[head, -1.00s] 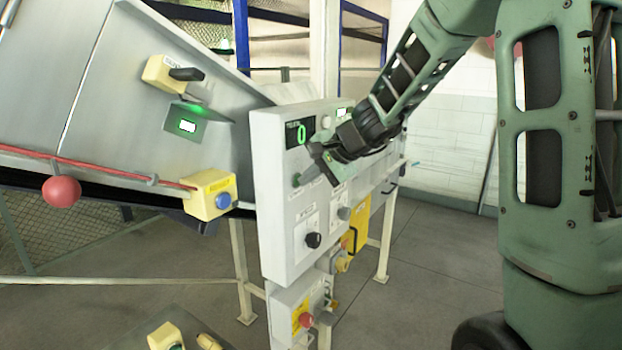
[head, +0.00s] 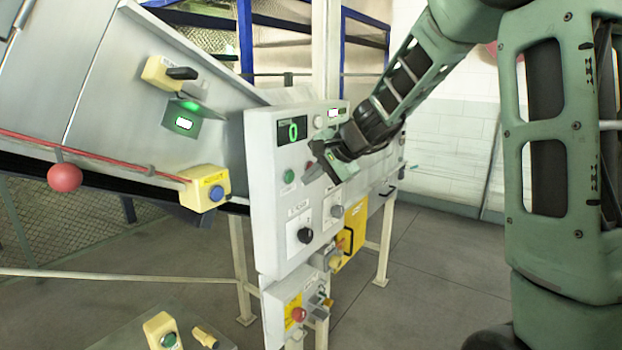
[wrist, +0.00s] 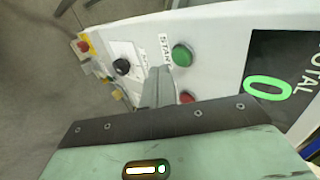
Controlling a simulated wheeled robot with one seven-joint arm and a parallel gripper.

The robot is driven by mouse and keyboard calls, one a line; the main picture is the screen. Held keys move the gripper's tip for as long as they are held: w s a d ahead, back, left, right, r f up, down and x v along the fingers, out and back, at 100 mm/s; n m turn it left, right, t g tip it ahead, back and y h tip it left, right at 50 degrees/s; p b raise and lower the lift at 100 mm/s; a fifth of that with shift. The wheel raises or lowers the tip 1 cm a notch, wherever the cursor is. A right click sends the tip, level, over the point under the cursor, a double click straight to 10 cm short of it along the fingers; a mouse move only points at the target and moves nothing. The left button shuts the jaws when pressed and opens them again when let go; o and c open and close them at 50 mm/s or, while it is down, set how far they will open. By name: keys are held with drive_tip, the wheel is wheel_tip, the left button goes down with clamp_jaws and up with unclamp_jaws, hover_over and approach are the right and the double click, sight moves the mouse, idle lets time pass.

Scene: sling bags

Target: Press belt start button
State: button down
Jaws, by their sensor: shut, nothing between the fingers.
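The green button (head: 289,176) sits on the light control panel, below the dark display (head: 292,130) reading 0. In the wrist view the green button (wrist: 182,55) has a label reading START beside it. My gripper (head: 314,172) is shut and empty, just right of the green button in the head view and apart from it. In the wrist view the closed fingers (wrist: 158,86) point at the panel, beside the green button. A red button (wrist: 187,97) shows partly behind the fingers.
A black knob (head: 305,235) is lower on the panel (head: 262,215). A box with a red button (head: 299,314) hangs below. A yellow box with a blue button (head: 207,188) is on the conveyor side at left. Another green button (head: 168,339) is at the bottom left.

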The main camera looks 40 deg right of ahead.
drive_tip(key=b+v, duration=0.1)
drive_tip(key=v, duration=0.9)
drive_tip(key=shift+b, duration=0.3)
idle(0.4)
drive_tip(key=s+a+f+n+g+y+b, duration=0.1)
drive_tip(key=s+a+f+n+g, duration=0.25)
drive_tip(key=a+f, duration=0.45)
drive_tip(key=s+a+f+n+g+b, duration=0.15)
drive_tip(key=s+a+f+n, duration=0.3)
drive_tip(key=a, duration=0.75)
drive_tip(key=s+a+f+n+g+h, duration=0.1)
drive_tip(key=s+a+f+n, duration=0.2)
drive_tip(key=s, duration=0.3)
drive_tip(key=s+a+f+n+g+h+b, duration=0.1)
drive_tip(key=s+a+f+n, duration=0.2)
drive_tip(key=s+n, duration=0.3)
drive_tip(key=s+a+f+n+g+h, duration=0.1)
drive_tip(key=s+a+f+n, duration=0.2)
drive_tip(key=s, duration=0.3)
drive_tip(key=shift+s+f+n+g+h, duration=0.15)
drive_tip(key=shift+f+n+g+h, duration=0.2)
drive_tip(key=shift+f+n, duration=0.5)
